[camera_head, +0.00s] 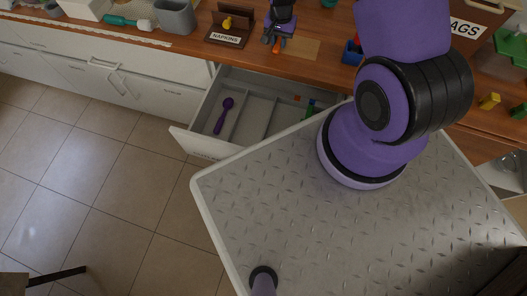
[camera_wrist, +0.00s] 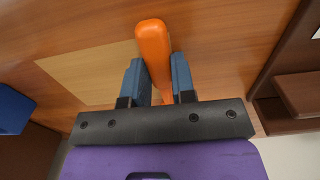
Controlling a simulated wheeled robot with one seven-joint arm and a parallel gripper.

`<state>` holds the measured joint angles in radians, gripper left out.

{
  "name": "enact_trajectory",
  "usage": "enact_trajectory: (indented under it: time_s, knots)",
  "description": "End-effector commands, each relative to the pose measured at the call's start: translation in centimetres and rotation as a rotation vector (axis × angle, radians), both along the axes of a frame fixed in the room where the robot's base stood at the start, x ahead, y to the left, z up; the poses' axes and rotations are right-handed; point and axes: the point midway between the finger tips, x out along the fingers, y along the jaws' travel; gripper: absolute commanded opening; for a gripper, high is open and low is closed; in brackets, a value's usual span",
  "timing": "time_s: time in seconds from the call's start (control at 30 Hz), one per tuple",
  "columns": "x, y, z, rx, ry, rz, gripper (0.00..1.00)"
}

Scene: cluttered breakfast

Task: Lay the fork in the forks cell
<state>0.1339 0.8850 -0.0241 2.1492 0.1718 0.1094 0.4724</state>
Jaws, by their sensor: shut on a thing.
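My gripper (camera_head: 271,41) is over the wooden counter, above the open drawer. It is shut on an orange handle, which I take to be the fork (camera_head: 277,46). In the wrist view the orange fork handle (camera_wrist: 152,42) stands between the two blue-grey fingers (camera_wrist: 157,75); its tines are not visible. The open drawer (camera_head: 185,140) has grey dividers. A purple spoon (camera_head: 222,115) lies in its left cell. Small green and blue pieces (camera_head: 310,108) and an orange piece (camera_head: 297,98) show at the right. No cell label is readable, so I cannot tell which is the forks cell.
A tan mat (camera_head: 304,48) lies on the counter beside the gripper. A napkin holder (camera_head: 228,27), a grey bin (camera_head: 176,17) and a teal-handled brush (camera_head: 122,20) stand or lie to the left. A blue container (camera_head: 351,54) is to the right. My own base covers the drawer's near right.

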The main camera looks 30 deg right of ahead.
Motion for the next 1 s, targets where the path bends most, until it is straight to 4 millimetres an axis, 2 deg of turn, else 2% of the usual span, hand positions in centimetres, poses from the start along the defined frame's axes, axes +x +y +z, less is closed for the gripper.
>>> enact_trajectory:
  time_s: [1.0]
  knots:
    - [0.0,0.0,4.8,-0.001,-0.001,0.000,0.00]
